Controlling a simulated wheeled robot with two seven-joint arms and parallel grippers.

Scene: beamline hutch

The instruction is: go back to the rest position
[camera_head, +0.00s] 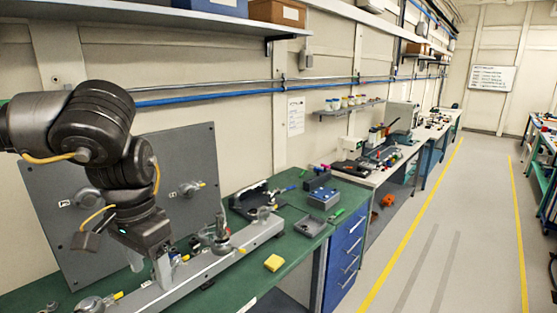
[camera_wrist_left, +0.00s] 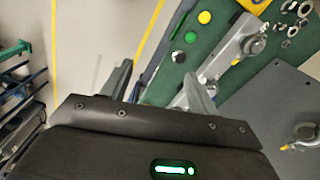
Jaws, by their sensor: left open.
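My left gripper (camera_head: 149,267) hangs from my dark left arm on the left of the head view, fingers pointing down. It is over or beside the long grey rail (camera_head: 208,266) on the green bench; the exact gap is hard to judge. In the left wrist view the two fingers of my left gripper (camera_wrist_left: 159,88) stand apart with nothing between them. My right gripper shows in neither view.
A grey upright panel (camera_head: 190,150) stands close behind my left arm. A shelf (camera_head: 190,18) hangs above. The floor aisle (camera_head: 440,210) at right is clear.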

